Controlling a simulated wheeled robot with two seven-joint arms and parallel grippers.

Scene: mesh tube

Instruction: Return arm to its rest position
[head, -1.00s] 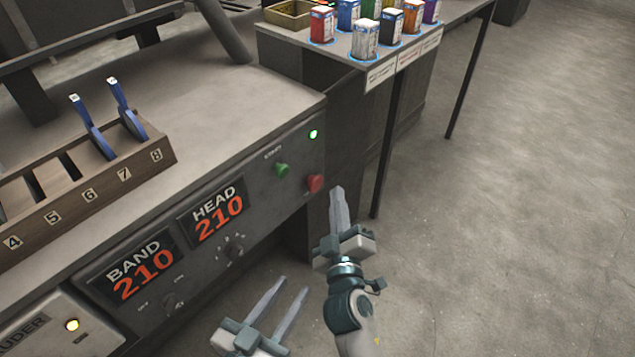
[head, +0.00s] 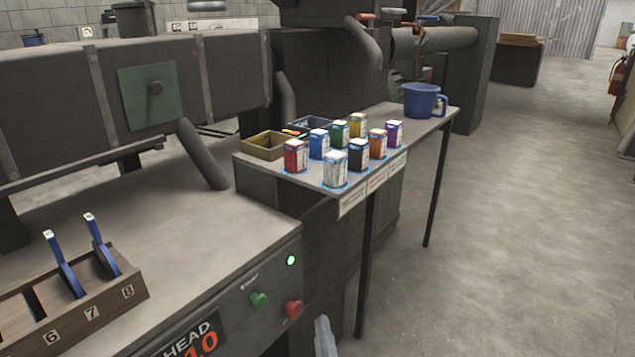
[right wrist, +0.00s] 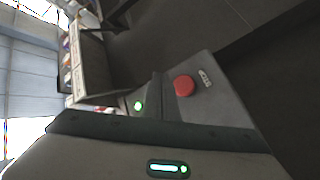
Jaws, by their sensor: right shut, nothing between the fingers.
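My right gripper (head: 324,337) shows only as a grey fingertip at the bottom edge of the head view, just right of the machine's control panel. Its fingers are shut with nothing held. The rest of it and its arm are below the frame. It is apart from the red button (head: 293,309) on the panel, as far as the view shows. In the right wrist view the red button (right wrist: 184,86) appears close, beside a green light (right wrist: 138,105). My left gripper is not in view.
The machine panel also has a green button (head: 258,299). A side table (head: 430,122) holds several coloured cartons, bins and a blue jug (head: 420,101). The floor at right (head: 520,250) is clear.

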